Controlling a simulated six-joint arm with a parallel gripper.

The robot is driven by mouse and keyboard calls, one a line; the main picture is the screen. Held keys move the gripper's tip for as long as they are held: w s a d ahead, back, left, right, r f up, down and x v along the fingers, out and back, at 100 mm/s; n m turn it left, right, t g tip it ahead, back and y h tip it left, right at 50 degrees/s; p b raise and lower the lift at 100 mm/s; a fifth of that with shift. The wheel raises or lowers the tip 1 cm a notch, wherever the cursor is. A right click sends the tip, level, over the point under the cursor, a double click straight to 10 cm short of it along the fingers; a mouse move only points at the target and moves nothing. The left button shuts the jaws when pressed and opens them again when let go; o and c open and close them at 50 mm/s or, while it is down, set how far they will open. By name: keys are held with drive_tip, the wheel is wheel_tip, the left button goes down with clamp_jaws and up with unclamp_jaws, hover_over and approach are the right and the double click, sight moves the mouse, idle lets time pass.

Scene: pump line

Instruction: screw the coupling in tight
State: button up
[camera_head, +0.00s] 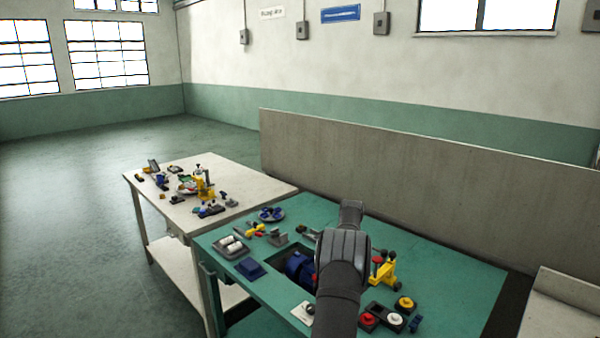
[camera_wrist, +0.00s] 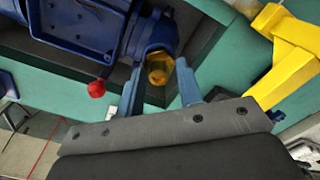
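The blue pump (camera_wrist: 85,30) fills the upper left of the wrist view, and part of it (camera_head: 297,264) shows in the head view, left of my arm. A brass-coloured round piece, apparently the coupling (camera_wrist: 160,70), sits at the end of the pump's blue outlet (camera_wrist: 155,35). My gripper (camera_wrist: 158,72) has its two blue-grey fingers apart, one on each side of the brass piece. Gaps seem to show between the fingers and the piece. In the head view my arm hides the fingers and the coupling.
A red knob (camera_wrist: 97,88) is left of the fingers. A yellow stand (camera_wrist: 290,55) is close on the right; it also shows in the head view (camera_head: 386,270). Trays and small parts crowd the green table (camera_head: 455,285). A grey partition (camera_head: 430,165) runs behind.

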drive_tip(key=shift+r, duration=0.15)
drive_tip(key=shift+r, duration=2.1)
